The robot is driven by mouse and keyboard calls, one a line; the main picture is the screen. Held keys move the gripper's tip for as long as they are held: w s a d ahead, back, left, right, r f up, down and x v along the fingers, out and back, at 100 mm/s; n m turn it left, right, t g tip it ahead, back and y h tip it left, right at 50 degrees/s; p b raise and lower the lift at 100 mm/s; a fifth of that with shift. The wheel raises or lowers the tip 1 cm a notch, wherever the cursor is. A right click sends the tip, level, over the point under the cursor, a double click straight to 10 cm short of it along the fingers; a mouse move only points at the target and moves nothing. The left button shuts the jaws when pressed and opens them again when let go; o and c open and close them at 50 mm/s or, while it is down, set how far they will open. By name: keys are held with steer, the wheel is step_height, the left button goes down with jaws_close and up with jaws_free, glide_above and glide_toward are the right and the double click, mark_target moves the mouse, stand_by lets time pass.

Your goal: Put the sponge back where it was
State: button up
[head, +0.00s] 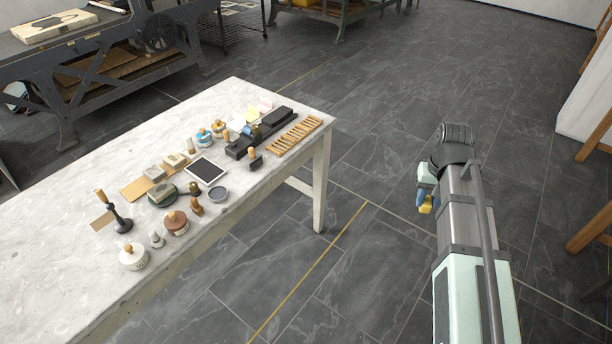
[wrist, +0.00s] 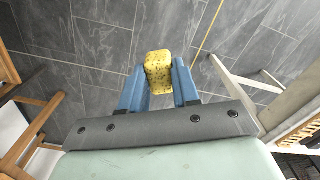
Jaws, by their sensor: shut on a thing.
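The yellow speckled sponge (wrist: 158,72) is between the two blue fingers of my gripper (wrist: 159,88) in the wrist view. The gripper is shut on it. In the head view my gripper (head: 426,200) hangs over the floor, to the right of the table and apart from it. The marble-topped table (head: 60,240) stands at the left in the head view and carries many small things.
On the table are a wooden slatted rack (head: 295,135), a black long-bodied tool (head: 262,133), a dark framed tablet (head: 206,170), a grey round dish (head: 219,194) and several stamps and jars. The table's front left part is bare. Wooden furniture (head: 592,228) stands at the right edge.

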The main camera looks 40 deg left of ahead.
steer(key=s+a+r+n, duration=0.1)
steer(key=s+a+n, duration=0.2)
steer(key=s+a, duration=0.85)
steer(key=s+a+r+n, duration=0.1)
steer(key=s+a+n, duration=0.25)
steer(key=a, duration=1.55)
steer(key=s+a+r+n, duration=0.15)
steer(key=s+a, duration=0.65)
steer(key=a, duration=0.8)
steer(key=w+a+n, duration=0.3)
steer(key=a, duration=0.4)
steer(key=shift+n, duration=0.9)
steer(key=shift+s+d+f, duration=0.1)
steer(key=shift+d+f, duration=0.05)
steer(key=shift+f, duration=2.3)
steer(key=shift+s+d+f, duration=0.1)
steer(key=shift+f, duration=2.3)
steer(key=shift+f, duration=0.1)
steer(key=o, duration=0.9)
steer(key=shift+o, duration=0.2)
